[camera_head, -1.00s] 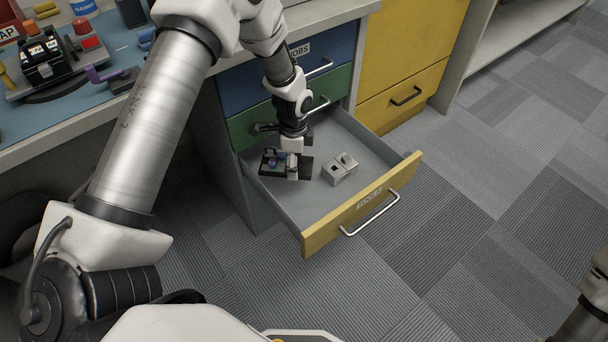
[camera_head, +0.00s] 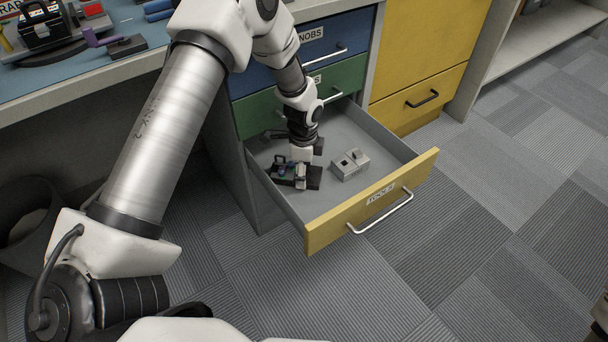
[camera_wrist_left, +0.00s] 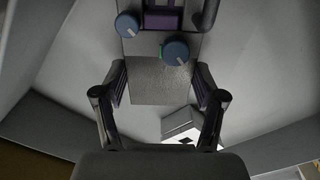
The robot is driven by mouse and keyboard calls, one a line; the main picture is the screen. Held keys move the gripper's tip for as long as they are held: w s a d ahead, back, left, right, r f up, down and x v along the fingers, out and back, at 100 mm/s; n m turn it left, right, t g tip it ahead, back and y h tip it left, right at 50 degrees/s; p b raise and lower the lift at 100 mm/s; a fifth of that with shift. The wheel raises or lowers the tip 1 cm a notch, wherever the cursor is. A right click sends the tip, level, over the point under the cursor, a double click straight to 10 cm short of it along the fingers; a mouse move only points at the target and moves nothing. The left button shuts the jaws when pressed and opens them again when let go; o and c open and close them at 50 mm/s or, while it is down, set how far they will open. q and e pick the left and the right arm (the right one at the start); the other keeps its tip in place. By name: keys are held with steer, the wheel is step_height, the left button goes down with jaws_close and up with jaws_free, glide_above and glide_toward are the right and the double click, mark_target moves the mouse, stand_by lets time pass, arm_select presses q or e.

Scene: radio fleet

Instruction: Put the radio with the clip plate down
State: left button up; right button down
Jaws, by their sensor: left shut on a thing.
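The radio (camera_head: 312,183) is a small dark unit with blue knobs and a purple part on its face. My left gripper (camera_head: 298,180) reaches down into the open yellow-fronted drawer (camera_head: 375,205) and is shut on the radio. In the left wrist view the radio (camera_wrist_left: 160,82) shows its grey plate between the two fingers of the left gripper (camera_wrist_left: 161,88), with two blue knobs above. The radio is low inside the drawer, at its left side. I cannot tell whether it touches the drawer floor.
A light grey block with dark openings (camera_head: 350,165) stands in the drawer just right of the radio, and it also shows in the left wrist view (camera_wrist_left: 180,128). Closed blue (camera_head: 290,70) and green (camera_head: 285,105) drawers are above. Drawer floor is free toward the right.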

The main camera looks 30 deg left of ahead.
arm_select(q)
steer(key=o, duration=1.4)
step_height(320, 180, up, 12)
steer(key=p, duration=0.4)
steer(key=shift+p, duration=0.35)
